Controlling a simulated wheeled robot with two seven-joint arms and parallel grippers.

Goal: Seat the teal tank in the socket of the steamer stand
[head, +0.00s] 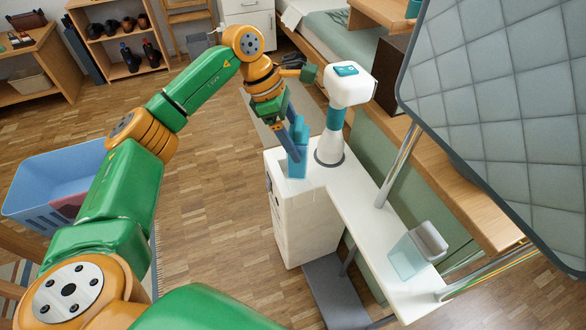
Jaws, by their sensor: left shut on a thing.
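My left gripper (296,146) hangs over the left end of the white stand and is shut on a slim blue-teal thing, which I take to be the teal tank (298,166). It looks about upright, close to the white top; I cannot tell whether it touches. The fingers cover part of it. The steamer stand (352,200) has a white top, chrome poles and a tall grey quilted board. A white steamer head (350,85) with a teal collar and grey base ring stands just right of my gripper. I cannot make out the socket. My right gripper is out of view.
A pale translucent container (408,255) with a grey top sits at the right end of the white top. The quilted board (500,90) fills the upper right. A blue basket (50,195) is on the left floor. Wood floor lies open between.

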